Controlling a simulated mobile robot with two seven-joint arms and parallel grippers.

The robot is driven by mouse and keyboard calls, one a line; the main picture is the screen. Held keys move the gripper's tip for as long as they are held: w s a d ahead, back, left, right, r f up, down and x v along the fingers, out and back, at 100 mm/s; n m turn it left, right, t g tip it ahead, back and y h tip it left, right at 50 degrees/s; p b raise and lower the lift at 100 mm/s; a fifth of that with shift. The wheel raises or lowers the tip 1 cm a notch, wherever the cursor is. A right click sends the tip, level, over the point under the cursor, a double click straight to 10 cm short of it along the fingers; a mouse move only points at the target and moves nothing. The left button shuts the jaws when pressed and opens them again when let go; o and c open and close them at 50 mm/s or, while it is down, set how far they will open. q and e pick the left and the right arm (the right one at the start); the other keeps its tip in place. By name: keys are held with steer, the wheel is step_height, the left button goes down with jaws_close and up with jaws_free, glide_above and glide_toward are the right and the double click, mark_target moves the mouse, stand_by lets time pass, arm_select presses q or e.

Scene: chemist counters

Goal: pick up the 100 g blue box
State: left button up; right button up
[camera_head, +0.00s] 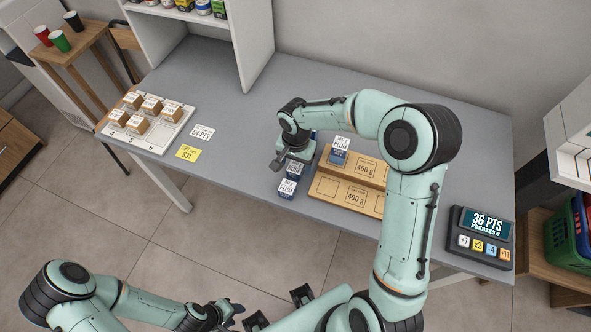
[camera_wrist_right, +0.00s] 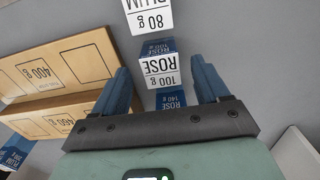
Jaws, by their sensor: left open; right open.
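The 100 g blue box, labelled ROSE (camera_wrist_right: 157,67), lies in the right wrist view between the two blue fingers of my right gripper (camera_wrist_right: 161,72). The fingers are open and stand on either side of it in the picture; I cannot tell whether they touch it. In the head view this box (camera_head: 293,169) is partly hidden below my right gripper (camera_head: 284,160). An 80 g PLUM box (camera_wrist_right: 150,17) is on one side of it and a 140 g ROSE box (camera_wrist_right: 171,98) on the other. My left gripper (camera_head: 232,312) is open and empty, away from the counter.
Wooden stands marked 400 g (camera_head: 325,188) and 460 g (camera_head: 377,170) are right of the boxes; one blue box (camera_head: 338,157) sits on the 460 g one. A points display (camera_head: 483,232) is at right. A white tray (camera_head: 155,145) with brown boxes is at left.

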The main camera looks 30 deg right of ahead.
step_height(320, 180, down, 3)
steer(key=shift+w+r, duration=0.15)
steer(key=c, duration=1.1)
